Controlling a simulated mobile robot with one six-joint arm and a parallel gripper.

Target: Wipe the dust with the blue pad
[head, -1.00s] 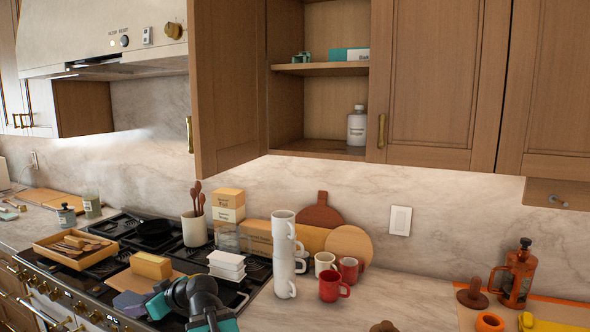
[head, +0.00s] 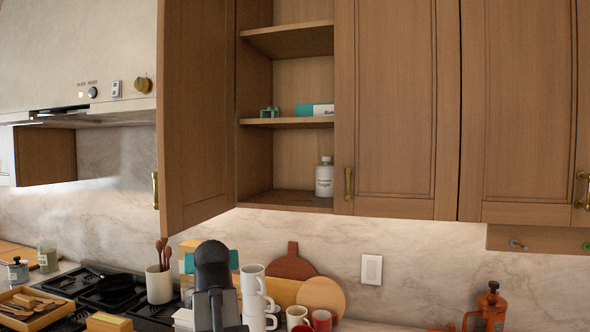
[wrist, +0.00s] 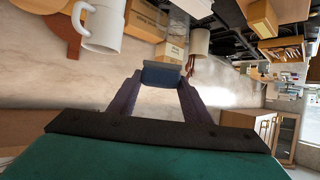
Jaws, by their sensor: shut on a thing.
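My gripper (wrist: 160,88) is shut on the blue pad (wrist: 162,76), which shows as a small blue-grey block between the two dark fingertips in the wrist view. In the head view my arm's wrist, with teal parts, stands in front of the range's right side and hides the fingers and the pad. The pad is held in the air, away from the counter. I cannot make out any dust in either view.
A tall stack of white mugs (head: 254,290) stands close to the right of my arm, with a red mug (head: 321,320) beyond. An open cabinet door (head: 200,120) hangs above. Inside the cabinet is a white bottle (head: 324,178). A utensil crock (head: 159,284) stands left.

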